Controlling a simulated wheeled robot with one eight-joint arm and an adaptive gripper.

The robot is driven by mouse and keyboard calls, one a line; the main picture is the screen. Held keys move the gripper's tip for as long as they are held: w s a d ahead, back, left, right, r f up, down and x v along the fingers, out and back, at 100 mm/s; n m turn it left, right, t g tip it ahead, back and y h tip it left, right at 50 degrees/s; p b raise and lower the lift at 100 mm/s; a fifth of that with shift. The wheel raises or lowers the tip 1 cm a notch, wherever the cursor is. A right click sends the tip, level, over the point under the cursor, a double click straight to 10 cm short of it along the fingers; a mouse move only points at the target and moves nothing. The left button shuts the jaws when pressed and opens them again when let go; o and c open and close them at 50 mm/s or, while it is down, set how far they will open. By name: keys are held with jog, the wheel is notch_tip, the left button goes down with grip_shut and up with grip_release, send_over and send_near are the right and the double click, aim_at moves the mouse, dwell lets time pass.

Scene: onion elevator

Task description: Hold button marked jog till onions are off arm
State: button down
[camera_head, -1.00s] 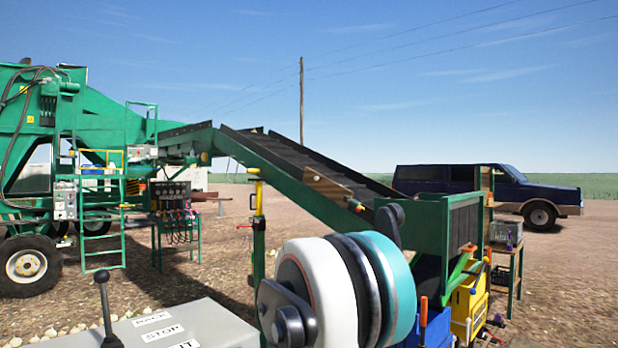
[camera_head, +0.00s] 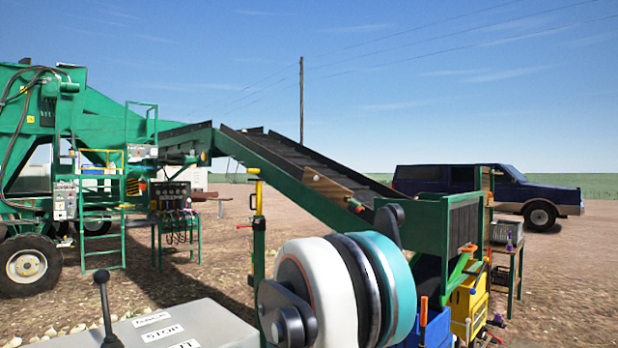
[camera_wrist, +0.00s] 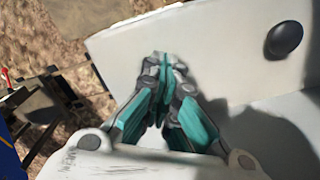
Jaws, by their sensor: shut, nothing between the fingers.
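My gripper (camera_wrist: 163,66) shows in the wrist view with its teal-and-grey fingers together and nothing between them. Its tips are over a pale grey panel (camera_wrist: 225,55); whether they touch it I cannot tell. A round black knob or button (camera_wrist: 284,40) stands on the panel to the right of the tips. In the head view a grey control box (camera_head: 215,322) carries labels, two reading BACK and STOP and a third cut off. No jog label is readable. The elevator arm (camera_head: 290,175), green with a dark belt, slopes down to the right; I make out no onions on it.
A black-knobbed lever (camera_head: 103,300) rises from the box's left. A green machine (camera_head: 100,110) stands behind left. Onions (camera_head: 70,330) lie on the ground. A green hopper (camera_head: 430,225), yellow bin (camera_head: 470,305) and blue bin (camera_head: 430,328) are right, with a dark truck (camera_head: 480,188) beyond.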

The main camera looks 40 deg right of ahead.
notch_tip(320, 180, up, 7)
jog(key=p, duration=0.5)
jog(key=shift+r, duration=0.1)
dwell(0.7)
jog(key=s+a+r+t+p, duration=0.1)
jog(key=s+a+r+t, duration=0.1)
jog(key=a+r, duration=0.45)
jog(key=s+a+r+t, duration=0.2)
jog(key=a+r, duration=0.1)
jog(key=r, duration=0.6)
jog(key=s+a+r+n+t+b, duration=0.1)
jog(key=s+a+r+n+t, duration=0.2)
jog(key=s, duration=0.6)
jog(key=shift+a+r+n, duration=0.5)
jog(key=shift+a+n, duration=0.35)
jog(key=shift+n, duration=0.45)
dwell(1.0)
